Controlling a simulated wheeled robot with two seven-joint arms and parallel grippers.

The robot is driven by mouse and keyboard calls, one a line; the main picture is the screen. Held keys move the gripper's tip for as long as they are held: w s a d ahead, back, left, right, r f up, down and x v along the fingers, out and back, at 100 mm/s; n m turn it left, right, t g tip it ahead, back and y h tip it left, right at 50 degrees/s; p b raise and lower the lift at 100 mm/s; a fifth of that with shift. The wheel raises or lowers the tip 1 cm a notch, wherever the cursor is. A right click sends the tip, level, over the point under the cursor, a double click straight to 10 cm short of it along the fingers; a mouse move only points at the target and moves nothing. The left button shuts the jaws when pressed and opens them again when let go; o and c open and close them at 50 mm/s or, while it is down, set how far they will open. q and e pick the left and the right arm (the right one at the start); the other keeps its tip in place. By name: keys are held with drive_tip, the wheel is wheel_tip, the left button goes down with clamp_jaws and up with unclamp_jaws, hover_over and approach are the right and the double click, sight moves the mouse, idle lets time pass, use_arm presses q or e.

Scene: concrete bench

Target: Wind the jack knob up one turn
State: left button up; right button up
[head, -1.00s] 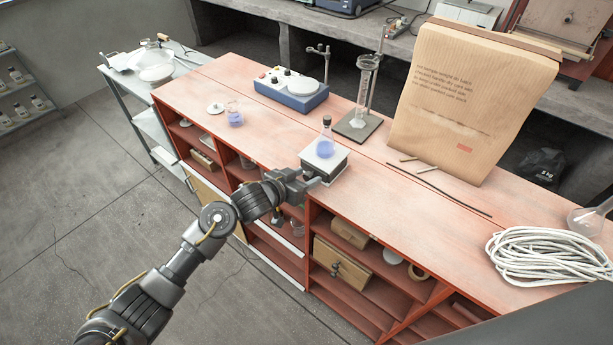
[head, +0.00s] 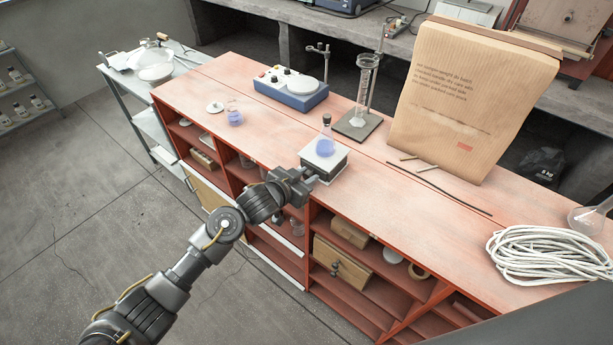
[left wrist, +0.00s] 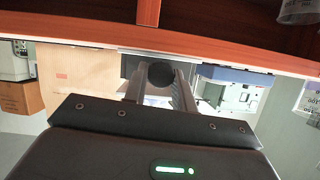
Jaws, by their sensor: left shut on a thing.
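The jack (head: 334,168) stands at the bench's front edge with a pale square top plate. A stoppered flask (head: 325,147) of blue liquid stands upright on that plate. My left gripper (head: 309,181) reaches in from the front left at the jack's front side. In the left wrist view the dark round knob (left wrist: 160,73) sits between the two fingers (left wrist: 160,88), and the gripper is shut on it. In the head view the gripper hides the knob. My right gripper is not in view.
Open shelves (head: 365,275) are below.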

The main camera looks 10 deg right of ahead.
use_arm(q)
drive_tip(key=shift+f+m+t+y+b, duration=0.25)
drive_tip(key=shift+m+y+b, duration=0.2)
drive_tip(key=shift+m, duration=0.35)
drive_tip(key=shift+r+m+t, duration=0.2)
drive_tip(key=shift+m+t, duration=0.15)
drive_tip(key=shift+m, duration=0.05)
drive_tip(key=o, duration=1)
drive_tip(key=shift+s, duration=0.1)
drive_tip(key=b+v, duration=0.1)
drive_tip(key=v, duration=0.9)
drive_tip(key=shift+s+a+r, duration=0.2)
drive_tip(key=shift+s, duration=0.05)
